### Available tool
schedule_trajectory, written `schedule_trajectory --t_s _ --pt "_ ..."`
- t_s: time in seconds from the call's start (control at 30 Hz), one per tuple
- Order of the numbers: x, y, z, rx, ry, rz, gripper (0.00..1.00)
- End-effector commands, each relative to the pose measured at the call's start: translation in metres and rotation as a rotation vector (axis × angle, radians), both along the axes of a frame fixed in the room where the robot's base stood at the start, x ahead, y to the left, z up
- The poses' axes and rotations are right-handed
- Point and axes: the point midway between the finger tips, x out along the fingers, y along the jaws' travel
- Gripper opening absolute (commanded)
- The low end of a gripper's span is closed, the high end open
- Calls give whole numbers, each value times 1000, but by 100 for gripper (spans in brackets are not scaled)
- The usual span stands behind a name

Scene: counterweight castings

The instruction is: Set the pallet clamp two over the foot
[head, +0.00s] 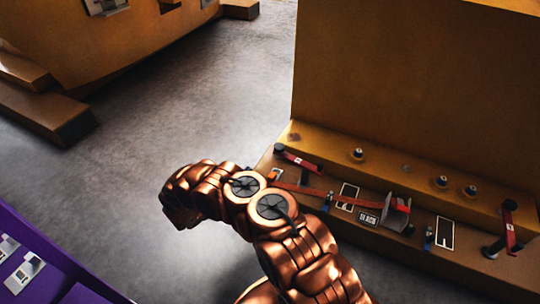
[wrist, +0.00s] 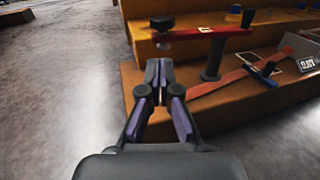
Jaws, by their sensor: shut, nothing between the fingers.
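A pallet clamp with a red arm (head: 300,161) and a black knob stands at the left end of the ledge in the head view. In the wrist view its red arm (wrist: 200,34) lies across the top of a dark post, with its knob and pale pad at the left end over the brown step (wrist: 140,40). A similar red clamp (head: 509,228) stands at the right end. I cannot read which is number two. The foot seems to be the stepped brown ledge (head: 440,262). My gripper (wrist: 158,66) is shut and empty, just in front of the clamp's knob end.
An orange strap (head: 320,192) lies along the ledge beside labels and a red-grey bracket (head: 397,212). Several small knobs stand on the upper step. A tall brown block (head: 410,90) rises behind. A purple surface (head: 30,255) is at lower left.

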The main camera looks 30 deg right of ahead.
Motion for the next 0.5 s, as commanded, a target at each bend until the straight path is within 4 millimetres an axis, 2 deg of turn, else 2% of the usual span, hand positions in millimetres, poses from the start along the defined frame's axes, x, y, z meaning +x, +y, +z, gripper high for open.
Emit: schedule_trajectory --t_s 0.27,0.37,0.5 --pt "1 -3 1 -1 0 -1 0" --pt "2 -11 0 -2 -1 -2 0" --pt "7 -30 0 -3 0 -4 0"
